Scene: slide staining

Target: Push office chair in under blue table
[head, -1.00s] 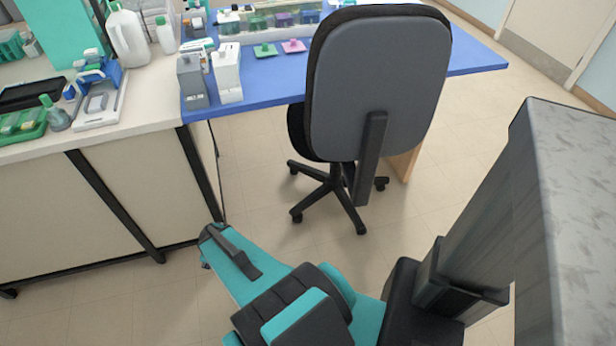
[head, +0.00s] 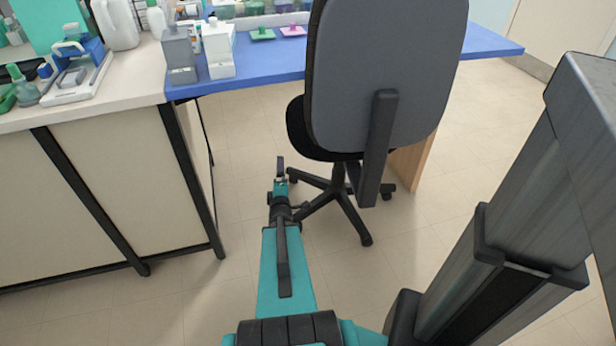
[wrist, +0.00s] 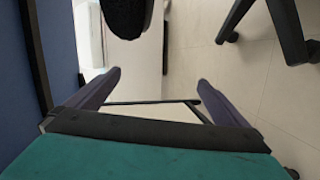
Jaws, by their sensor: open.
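The office chair, with a grey-backed black backrest (head: 375,75), stands upright at the blue table (head: 275,70). Its backrest faces me and hides part of the table. Its black seat (head: 298,130) is partly hidden and its wheeled base (head: 345,212) rests on the floor. My gripper (head: 281,172) is low, left of the chair base, in front of the table. In the wrist view my gripper (wrist: 158,80) is open and empty, its two dark fingers apart. Chair legs (wrist: 288,30) show at the upper right there. A dark rounded part, apparently the seat, shows at the top.
A white-topped bench (head: 95,95) with cream panels (head: 120,190) and dark legs stands to the left. Bottles and staining trays stand on the bench and table. A wooden panel (head: 412,165) stands behind the chair at the right. The floor in front is clear.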

